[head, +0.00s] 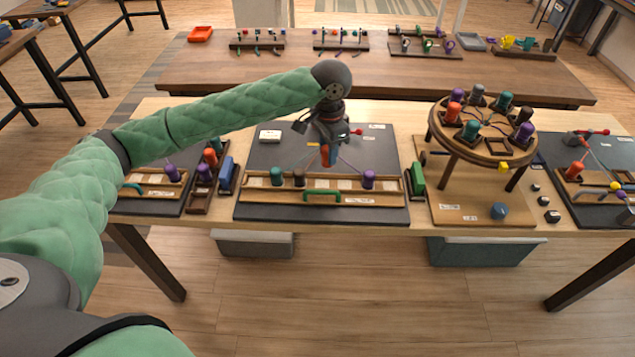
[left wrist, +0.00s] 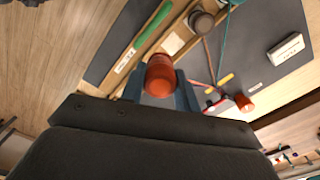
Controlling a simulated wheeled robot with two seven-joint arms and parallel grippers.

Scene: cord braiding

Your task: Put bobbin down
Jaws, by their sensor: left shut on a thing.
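My left gripper (head: 328,160) is shut on an orange-red bobbin (head: 325,155), held above the middle dark mat, just behind the wooden bobbin rack (head: 405,199). In the left wrist view the same bobbin (left wrist: 160,76) sits between the blue-grey fingers, its round end towards the camera. The rack has a green handle (head: 322,195) in front. It holds a teal bobbin (head: 276,176) and a brown-grey bobbin (head: 298,179) on the left, and a purple bobbin (head: 369,180) on the right. Pale bare places show between brown-grey and purple. My right gripper is not in view.
A round wooden stand (head: 485,158) with several bobbins is to the right. A blue block (head: 226,174) and a green block (head: 417,180) flank the middle mat (head: 380,150). A white box (head: 270,136) lies at the mat's back left. Thin cords cross the mat.

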